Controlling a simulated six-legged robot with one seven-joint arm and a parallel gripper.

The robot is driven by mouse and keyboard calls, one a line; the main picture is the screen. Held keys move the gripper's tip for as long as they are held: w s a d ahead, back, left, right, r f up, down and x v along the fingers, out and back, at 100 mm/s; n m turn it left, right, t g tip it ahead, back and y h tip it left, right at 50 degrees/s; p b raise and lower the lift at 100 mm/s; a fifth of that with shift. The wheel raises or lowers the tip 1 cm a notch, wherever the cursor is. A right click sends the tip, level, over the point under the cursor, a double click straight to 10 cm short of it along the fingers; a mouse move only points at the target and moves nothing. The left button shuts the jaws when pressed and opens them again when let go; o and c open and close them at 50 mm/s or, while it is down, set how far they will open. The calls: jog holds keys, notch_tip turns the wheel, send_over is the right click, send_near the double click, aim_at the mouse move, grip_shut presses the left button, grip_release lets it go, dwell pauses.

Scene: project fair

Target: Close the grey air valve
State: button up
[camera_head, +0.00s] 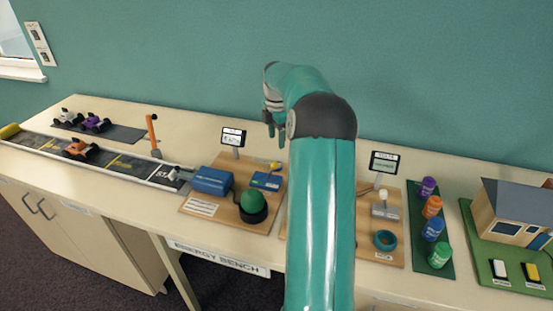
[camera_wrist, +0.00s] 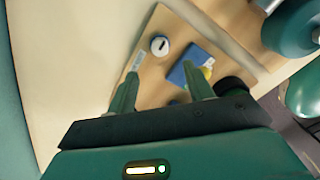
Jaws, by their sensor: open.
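I cannot surely pick out the grey air valve. My gripper (camera_head: 275,132) hangs above the back of that bench, behind the small blue box (camera_head: 267,181) in the picture. In the wrist view my gripper (camera_wrist: 161,70) is open and empty, with a white disc with a dark mark (camera_wrist: 160,46) and a blue box (camera_wrist: 181,74) beyond its fingers. My arm hides part of the bench.
A green dome (camera_head: 253,203) stands on the board's front. Right of my arm are a teal ring (camera_head: 385,240), several coloured cans and a model house (camera_head: 516,214). A small display (camera_head: 233,137) stands behind.

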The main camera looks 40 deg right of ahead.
notch_tip(320, 180, down, 10)
jog(key=shift+r, duration=0.15)
jog(key=c, duration=1)
